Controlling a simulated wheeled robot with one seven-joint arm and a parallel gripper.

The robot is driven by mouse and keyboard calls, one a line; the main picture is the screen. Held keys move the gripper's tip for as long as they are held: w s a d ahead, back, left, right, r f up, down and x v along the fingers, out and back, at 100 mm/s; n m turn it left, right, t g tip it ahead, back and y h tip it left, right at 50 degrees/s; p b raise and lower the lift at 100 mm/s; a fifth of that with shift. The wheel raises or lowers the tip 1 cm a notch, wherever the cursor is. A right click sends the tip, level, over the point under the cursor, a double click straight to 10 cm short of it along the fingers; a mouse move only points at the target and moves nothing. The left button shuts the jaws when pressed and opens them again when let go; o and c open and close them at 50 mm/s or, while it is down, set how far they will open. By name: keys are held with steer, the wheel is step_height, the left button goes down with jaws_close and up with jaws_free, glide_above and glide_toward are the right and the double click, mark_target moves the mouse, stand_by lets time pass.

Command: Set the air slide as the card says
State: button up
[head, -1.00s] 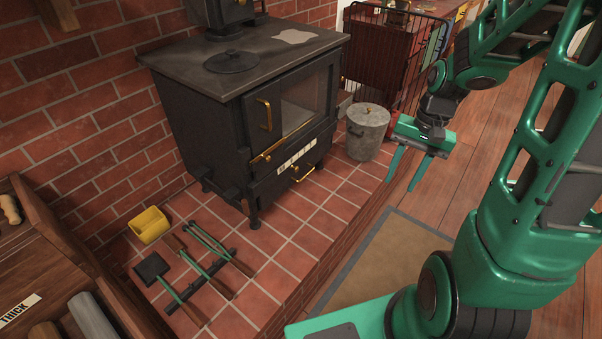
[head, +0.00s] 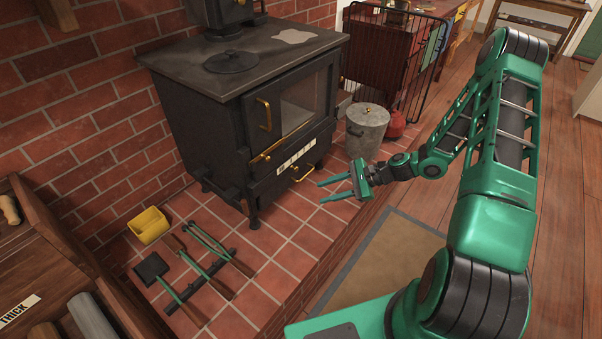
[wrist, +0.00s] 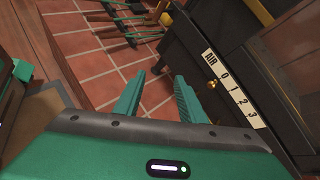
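The air slide is on the lower front of the black stove (head: 215,125). Its pale strip (wrist: 236,95) reads AIR, 0, 1, 2, 3 in the wrist view. The small brass knob (wrist: 212,84) beside the strip appears closest to the 0. The strip also shows in the head view (head: 297,157), too small to read there. My gripper (head: 330,190) is open and empty in front of the stove, above the hearth's edge. In the wrist view its fingers (wrist: 157,84) are apart, left of the knob and not touching it. I cannot make out any card.
Fire tools (head: 200,268) and a yellow scoop-like object (head: 149,225) lie on the tiled hearth (head: 262,272). A grey lidded bucket (head: 366,132) stands right of the stove, near a black wire guard (head: 425,70). A wooden box (head: 45,245) is at left.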

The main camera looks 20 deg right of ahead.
steer(key=w+a+f+m+t+y, duration=0.1)
steer(key=w+f+m+t+y, duration=0.15)
steer(key=w+m+t, duration=0.2)
steer(key=m+t+h, duration=0.3)
steer(key=m+t, duration=0.3)
steer(key=m, duration=0.4)
glide_toward(294, 168)
steer(key=f+x, duration=0.1)
steer(key=x, duration=0.7)
steer(key=shift+w+d, duration=0.25)
steer(key=shift+d, duration=0.15)
steer(key=shift+f, duration=0.1)
